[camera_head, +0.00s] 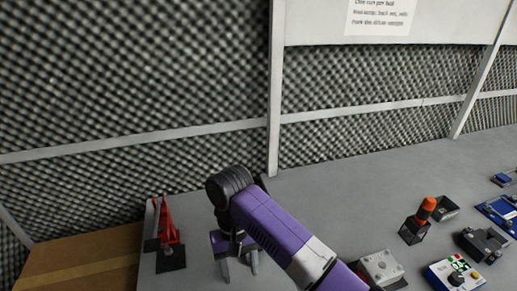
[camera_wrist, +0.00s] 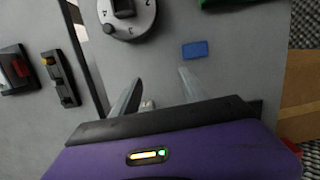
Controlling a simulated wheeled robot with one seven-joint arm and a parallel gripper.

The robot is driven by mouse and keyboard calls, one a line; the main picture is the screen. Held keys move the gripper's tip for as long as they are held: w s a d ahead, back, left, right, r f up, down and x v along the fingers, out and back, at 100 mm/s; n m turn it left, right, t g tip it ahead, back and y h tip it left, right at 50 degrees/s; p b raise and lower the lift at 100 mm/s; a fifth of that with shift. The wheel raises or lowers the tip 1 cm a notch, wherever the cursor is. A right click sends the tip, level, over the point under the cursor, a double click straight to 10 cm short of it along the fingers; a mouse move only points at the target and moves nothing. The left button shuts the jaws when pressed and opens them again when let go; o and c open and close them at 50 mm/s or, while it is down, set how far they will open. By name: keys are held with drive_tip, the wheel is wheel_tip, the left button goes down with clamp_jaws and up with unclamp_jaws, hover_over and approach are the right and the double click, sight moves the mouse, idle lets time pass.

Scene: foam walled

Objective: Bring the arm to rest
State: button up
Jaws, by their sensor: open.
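My purple arm reaches over the grey table (camera_head: 330,200) in the head view. My gripper (camera_head: 238,268) hangs at its end, just above the table as far as I can tell, with its two fingers apart. In the wrist view my gripper (camera_wrist: 157,88) is also open, and nothing shows clamped between the fingers. A small pale object (camera_wrist: 148,104) shows low between the fingers, partly hidden by the gripper body; I cannot tell what it is.
A red item on a dark base (camera_head: 170,240) stands left of my gripper. An orange-topped device (camera_head: 420,218), a grey box (camera_head: 381,268) and a blue-white panel (camera_head: 455,274) stand right. A round dial (camera_wrist: 127,15) and blue block (camera_wrist: 195,49) lie ahead. Foam walls rise behind.

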drive_tip(key=w+a+r+n+t+y, duration=0.1)
drive_tip(key=w+a+r+t+y, duration=0.15)
drive_tip(key=a+t+y, duration=0.35)
drive_tip(key=w+a+r+t+y, duration=0.2)
drive_tip(key=w+a+t+y, duration=0.1)
drive_tip(key=a, duration=0.5)
drive_tip(key=s+d+r+m+t+h, duration=0.25)
drive_tip(key=s+d+t, duration=0.25)
drive_tip(key=s+d, duration=0.65)
drive_tip(key=s+d+r+m+t+h, duration=0.25)
drive_tip(key=s+d+t, duration=0.5)
drive_tip(key=d, duration=0.75)
drive_tip(key=s+d+g+h, duration=0.1)
drive_tip(key=s+d, duration=0.3)
drive_tip(key=s, duration=0.3)
drive_tip(key=s+d+f+g+h, duration=0.1)
drive_tip(key=s+d, duration=0.3)
drive_tip(key=s, duration=0.4)
drive_tip(key=s+d+g+h, duration=0.1)
drive_tip(key=s+d+g, duration=0.1)
drive_tip(key=s+d, duration=0.2)
drive_tip(key=s, duration=0.3)
drive_tip(key=shift+s+f+g, duration=0.15)
drive_tip(key=shift+s+g, duration=0.15)
drive_tip(key=shift+g, duration=0.05)
